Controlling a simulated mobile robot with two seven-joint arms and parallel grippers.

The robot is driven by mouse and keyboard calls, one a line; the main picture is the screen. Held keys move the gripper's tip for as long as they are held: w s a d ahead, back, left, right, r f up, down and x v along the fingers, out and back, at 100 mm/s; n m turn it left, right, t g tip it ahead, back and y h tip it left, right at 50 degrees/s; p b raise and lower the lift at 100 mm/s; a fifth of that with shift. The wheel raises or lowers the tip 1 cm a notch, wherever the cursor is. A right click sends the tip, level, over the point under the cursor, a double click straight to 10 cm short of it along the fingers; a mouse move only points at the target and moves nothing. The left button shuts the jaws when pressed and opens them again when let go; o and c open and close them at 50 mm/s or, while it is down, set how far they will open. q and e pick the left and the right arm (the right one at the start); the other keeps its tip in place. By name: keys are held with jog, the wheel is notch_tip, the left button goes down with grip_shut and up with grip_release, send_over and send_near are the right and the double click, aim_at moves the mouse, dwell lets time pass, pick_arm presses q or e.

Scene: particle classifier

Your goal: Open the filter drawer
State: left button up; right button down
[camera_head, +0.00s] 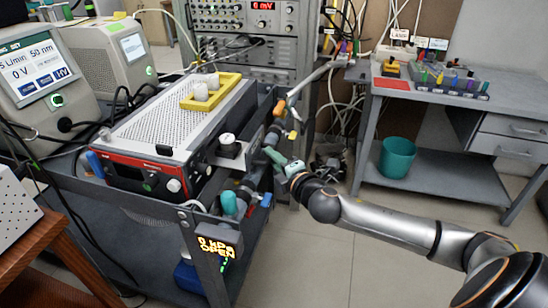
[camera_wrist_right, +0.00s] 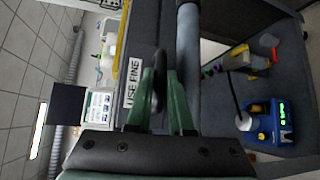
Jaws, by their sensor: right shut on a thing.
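In the right wrist view, my right gripper (camera_wrist_right: 160,92) has its green fingers on either side of a dark loop-like handle (camera_wrist_right: 159,68), and is shut on it. I take this for the filter drawer's handle. A white label reading "USE FINE" (camera_wrist_right: 133,82) is just left of the fingers. In the head view, my right gripper (camera_head: 275,158) reaches the right side of the dark cart. The handle and drawer front are too small or hidden there, and I cannot tell how far the drawer is out. My left gripper is not in view.
The cart (camera_head: 205,225) carries a red-fronted instrument (camera_head: 130,172) with a yellow tray (camera_head: 212,98) on top. A pipe (camera_wrist_right: 188,50) runs close right of the fingers. A teal bin (camera_head: 397,157) stands under a side table; the floor between is clear.

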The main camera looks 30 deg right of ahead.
jog(key=c, duration=0.8)
grip_release()
jog(key=s+a+r, duration=0.1)
jog(key=s, duration=1.1)
jog(key=shift+s+r+p, duration=0.2)
jog(key=shift+r+p, duration=0.1)
jog(key=shift+r, duration=0.1)
jog(key=shift+f, duration=0.1)
